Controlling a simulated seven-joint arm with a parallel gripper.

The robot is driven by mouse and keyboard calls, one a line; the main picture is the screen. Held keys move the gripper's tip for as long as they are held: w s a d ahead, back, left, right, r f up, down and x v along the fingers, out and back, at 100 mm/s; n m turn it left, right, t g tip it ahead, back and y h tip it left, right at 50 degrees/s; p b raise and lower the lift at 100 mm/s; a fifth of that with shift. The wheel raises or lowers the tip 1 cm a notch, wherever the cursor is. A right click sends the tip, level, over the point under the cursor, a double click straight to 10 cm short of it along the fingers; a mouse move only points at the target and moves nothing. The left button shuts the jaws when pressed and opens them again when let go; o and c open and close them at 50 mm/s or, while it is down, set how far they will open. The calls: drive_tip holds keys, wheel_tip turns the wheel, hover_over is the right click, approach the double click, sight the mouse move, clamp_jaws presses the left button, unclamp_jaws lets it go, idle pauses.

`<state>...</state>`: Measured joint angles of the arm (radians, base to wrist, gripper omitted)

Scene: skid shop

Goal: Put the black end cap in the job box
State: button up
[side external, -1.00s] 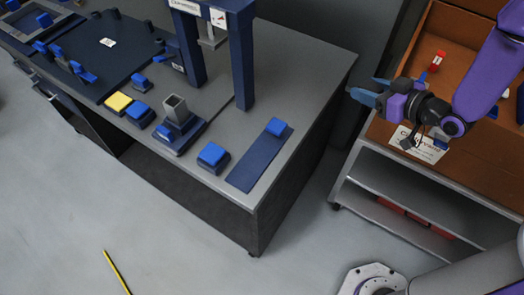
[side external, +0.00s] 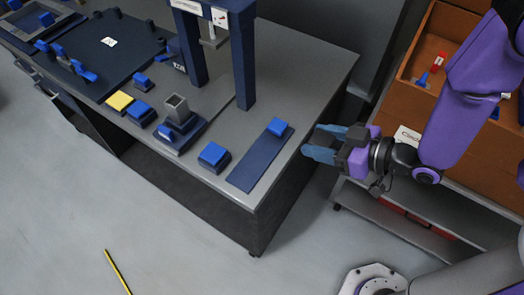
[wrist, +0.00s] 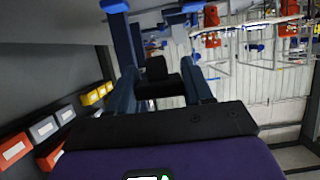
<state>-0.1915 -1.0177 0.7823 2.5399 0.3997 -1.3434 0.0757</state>
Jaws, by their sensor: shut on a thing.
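My gripper (side external: 318,143) is in the gap between the brown box and the right end of the bench, raised above the floor. Its blue fingers point left toward the bench. In the wrist view a black piece, the end cap (wrist: 158,74), sits between the two fingers, and my gripper is shut on it. The side view does not show the cap clearly. An open brown box (side external: 418,90) with a white label stands on a grey cart at the right.
The grey bench (side external: 310,85) carries a navy press frame (side external: 243,60), a blue strip (side external: 258,160), several blue blocks and a yellow block (side external: 118,101). A red item (side external: 438,60) lies in the brown box. Open floor lies in front of the bench.

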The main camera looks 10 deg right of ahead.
drive_tip(key=shift+w, duration=0.1)
drive_tip(key=x, duration=0.9)
hover_over(262, 153)
drive_tip(key=f, duration=0.5)
drive_tip(key=shift+s+d+f, duration=0.2)
drive_tip(key=shift+s+d, duration=0.1)
drive_tip(key=shift+d, duration=0.05)
drive_tip(key=f, duration=0.2)
drive_tip(key=shift+w+a+f, duration=0.35)
drive_tip(key=shift+f, duration=0.55)
drive_tip(key=shift+f, duration=0.2)
drive_tip(key=o, duration=1)
